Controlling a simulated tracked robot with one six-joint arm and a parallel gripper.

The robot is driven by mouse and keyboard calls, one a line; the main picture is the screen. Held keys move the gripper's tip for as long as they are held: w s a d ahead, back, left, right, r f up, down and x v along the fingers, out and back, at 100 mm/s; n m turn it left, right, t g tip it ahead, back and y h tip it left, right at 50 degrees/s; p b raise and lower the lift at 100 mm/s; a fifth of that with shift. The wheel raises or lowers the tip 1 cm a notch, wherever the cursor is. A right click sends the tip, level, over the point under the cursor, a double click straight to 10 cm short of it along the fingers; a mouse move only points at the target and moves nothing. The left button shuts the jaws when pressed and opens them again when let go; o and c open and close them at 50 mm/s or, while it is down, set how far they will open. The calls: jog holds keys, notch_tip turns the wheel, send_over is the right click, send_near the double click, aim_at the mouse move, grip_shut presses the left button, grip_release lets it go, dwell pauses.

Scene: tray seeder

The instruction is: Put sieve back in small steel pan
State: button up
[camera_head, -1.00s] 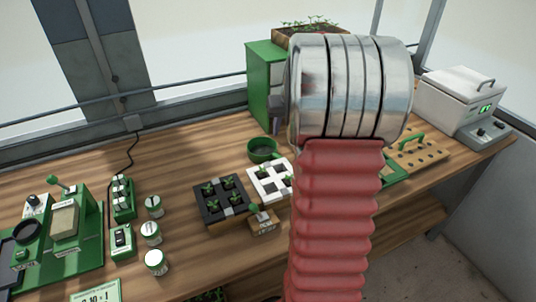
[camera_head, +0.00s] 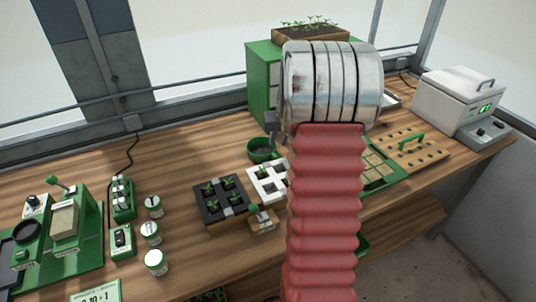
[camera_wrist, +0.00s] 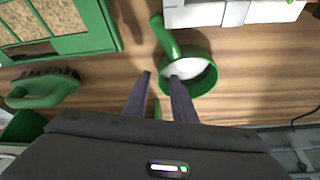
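A round green-rimmed vessel (camera_head: 263,150) stands on the bench behind the white tray. In the wrist view it has a green handle (camera_wrist: 166,36) and a pale grey inside; I cannot tell if it is the sieve, the pan, or one in the other. My gripper (camera_wrist: 160,76) is open and empty, pointing down with two dark fingers apart. The right fingertip overlaps the vessel's near-left edge in that view; contact cannot be told. In the head view part of my gripper (camera_head: 271,126) shows just above the vessel, the rest behind my arm.
A white tray (camera_head: 266,184) and a black seedling tray (camera_head: 210,213) stand in front of the vessel. A green tray with tan cells (camera_head: 389,177) lies right. A green-handled brush (camera_wrist: 45,88) shows in the wrist view. A green cabinet (camera_head: 262,80) stands behind.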

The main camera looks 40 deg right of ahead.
jog(key=shift+x, duration=1.35)
jog(key=shift+c, duration=0.3)
grip_shut()
